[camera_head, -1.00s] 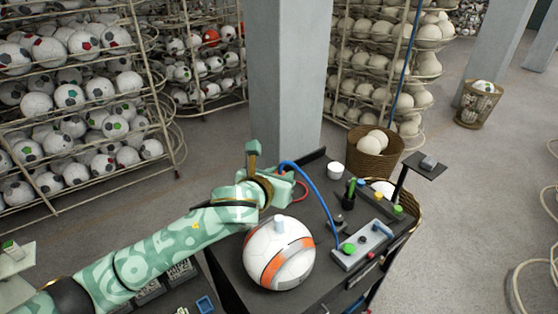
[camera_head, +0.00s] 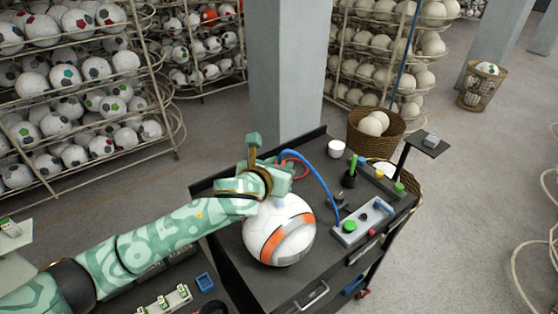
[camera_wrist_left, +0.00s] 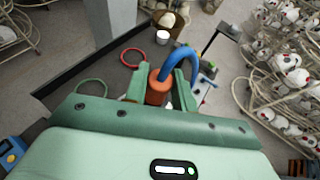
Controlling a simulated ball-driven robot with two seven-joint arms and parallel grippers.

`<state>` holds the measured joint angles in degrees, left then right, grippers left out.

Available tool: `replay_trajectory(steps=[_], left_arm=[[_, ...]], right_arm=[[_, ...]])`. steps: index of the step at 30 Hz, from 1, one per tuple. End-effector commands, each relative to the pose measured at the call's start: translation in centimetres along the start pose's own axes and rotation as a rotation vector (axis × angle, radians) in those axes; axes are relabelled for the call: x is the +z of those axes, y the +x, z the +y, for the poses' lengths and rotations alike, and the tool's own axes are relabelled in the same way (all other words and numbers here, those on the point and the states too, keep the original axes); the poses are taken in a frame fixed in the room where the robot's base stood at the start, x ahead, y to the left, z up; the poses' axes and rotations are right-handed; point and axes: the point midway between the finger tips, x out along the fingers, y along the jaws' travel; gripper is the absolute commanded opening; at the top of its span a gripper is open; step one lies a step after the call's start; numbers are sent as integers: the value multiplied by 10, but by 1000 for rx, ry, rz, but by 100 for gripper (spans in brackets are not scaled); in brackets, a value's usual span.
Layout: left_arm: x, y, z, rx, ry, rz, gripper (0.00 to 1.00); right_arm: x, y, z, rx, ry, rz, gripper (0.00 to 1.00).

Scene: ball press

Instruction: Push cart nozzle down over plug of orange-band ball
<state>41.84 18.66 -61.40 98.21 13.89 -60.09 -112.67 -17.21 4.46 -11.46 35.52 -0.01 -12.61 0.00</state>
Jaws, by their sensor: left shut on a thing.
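The orange-band ball (camera_head: 279,240), white with orange and grey bands, sits on the dark cart top (camera_head: 325,268). My left gripper (camera_head: 283,186) is over the top of this ball and hides its plug. In the left wrist view my left gripper (camera_wrist_left: 159,88) is shut on the cart nozzle (camera_wrist_left: 157,92), an orange-brown cylinder with a blue hose (camera_wrist_left: 181,57) running from it. The hose also shows in the head view (camera_head: 318,181), curving down to the cart. Whether the nozzle touches the plug is hidden. My right gripper is not in view.
A grey control box (camera_head: 362,222) with a green button (camera_head: 350,227) stands right of the ball. A white cup (camera_head: 336,148) and a dark holder with a green handle (camera_head: 350,176) stand behind. A wicker basket of balls (camera_head: 374,134) is beyond the cart.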

Motion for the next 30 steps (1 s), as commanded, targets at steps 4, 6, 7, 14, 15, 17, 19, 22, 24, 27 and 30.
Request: replay_trajectory(steps=[4, 6, 7, 14, 15, 17, 19, 22, 24, 27, 30], left_arm=[[-6, 3, 0, 1, 1, 0, 1], [-6, 3, 0, 1, 1, 0, 1], [-6, 2, 0, 1, 1, 0, 1], [-6, 2, 0, 1, 1, -1, 1], [-6, 2, 0, 1, 1, -1, 1], [-6, 2, 0, 0, 1, -1, 1], [-6, 2, 0, 0, 1, -1, 1], [-5, 2, 0, 1, 1, 0, 1], [-5, 2, 0, 1, 2, 0, 1], [-4, 2, 0, 0, 1, 0, 1], [-5, 2, 0, 0, 0, 0, 1]], right_arm=[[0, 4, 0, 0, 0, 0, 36], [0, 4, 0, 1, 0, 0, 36], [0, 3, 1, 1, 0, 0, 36], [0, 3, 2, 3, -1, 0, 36], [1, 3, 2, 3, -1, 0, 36], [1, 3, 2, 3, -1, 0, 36], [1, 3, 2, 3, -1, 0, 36], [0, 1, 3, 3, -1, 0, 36], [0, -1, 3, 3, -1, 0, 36], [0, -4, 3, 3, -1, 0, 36], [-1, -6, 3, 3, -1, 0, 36]])
